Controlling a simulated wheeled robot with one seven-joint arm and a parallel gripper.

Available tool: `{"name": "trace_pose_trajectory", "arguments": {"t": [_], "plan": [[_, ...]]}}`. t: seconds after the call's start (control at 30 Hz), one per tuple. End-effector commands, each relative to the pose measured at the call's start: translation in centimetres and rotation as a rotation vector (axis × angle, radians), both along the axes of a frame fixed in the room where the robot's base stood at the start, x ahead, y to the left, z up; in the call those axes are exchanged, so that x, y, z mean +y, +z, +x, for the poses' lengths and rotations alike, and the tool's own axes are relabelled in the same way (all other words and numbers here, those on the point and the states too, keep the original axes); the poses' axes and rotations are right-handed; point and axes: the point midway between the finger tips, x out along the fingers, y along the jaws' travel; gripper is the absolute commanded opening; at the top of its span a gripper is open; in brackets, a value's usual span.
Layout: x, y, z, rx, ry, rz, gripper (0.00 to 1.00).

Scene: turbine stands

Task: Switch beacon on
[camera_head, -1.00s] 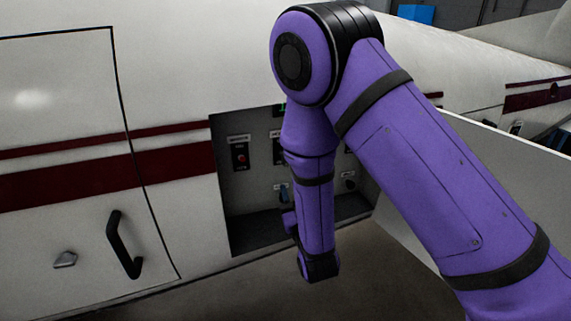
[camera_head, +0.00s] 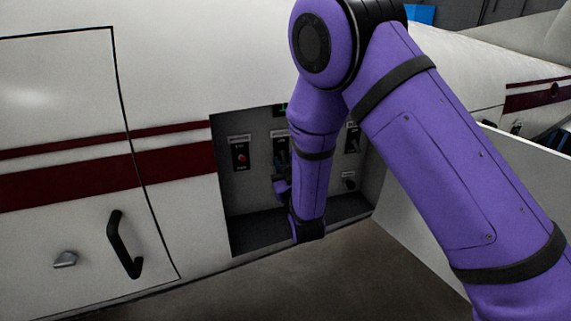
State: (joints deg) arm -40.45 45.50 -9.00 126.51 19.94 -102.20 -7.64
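An open recessed switch panel (camera_head: 236,197) sits in the white fuselage, left of centre. At its upper left is a switch unit (camera_head: 240,157) with a red element. A second unit (camera_head: 279,140) stands right of it, partly hidden by my arm. A third unit (camera_head: 353,138) shows right of my arm, with a dark round knob (camera_head: 349,183) below it. The labels are too small to read, so I cannot tell which is the beacon switch. My purple wrist (camera_head: 283,188) is in front of the panel's middle. My gripper's fingers cannot be made out; contact is unclear.
A closed door with a black handle (camera_head: 124,245) and a small grey latch (camera_head: 65,259) is left of the recess. An open white flap (camera_head: 410,205) stands at its right, partly behind my arm. The dark floor (camera_head: 330,285) in front is clear.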

Motion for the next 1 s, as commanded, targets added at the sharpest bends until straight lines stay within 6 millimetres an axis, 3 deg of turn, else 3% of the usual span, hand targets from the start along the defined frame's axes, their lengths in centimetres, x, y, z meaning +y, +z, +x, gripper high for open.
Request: {"name": "trace_pose_trajectory", "arguments": {"t": [0.03, 0.1, 0.13, 0.57, 1.0], "plan": [[0.0, 0.0, 0.0, 0.0, 0.0, 0.0, 0.2], [0.0, 0.0, 0.0, 0.0, 0.0, 0.0, 0.03], [0.0, 0.0, 0.0, 0.0, 0.0, 0.0, 0.0], [-0.1, 0.3, -0.1, 0.063, 0.0, -0.016, 0.0], [-0.2, 1.8, -0.4, 0.392, -0.001, -0.111, 0.0]]}}
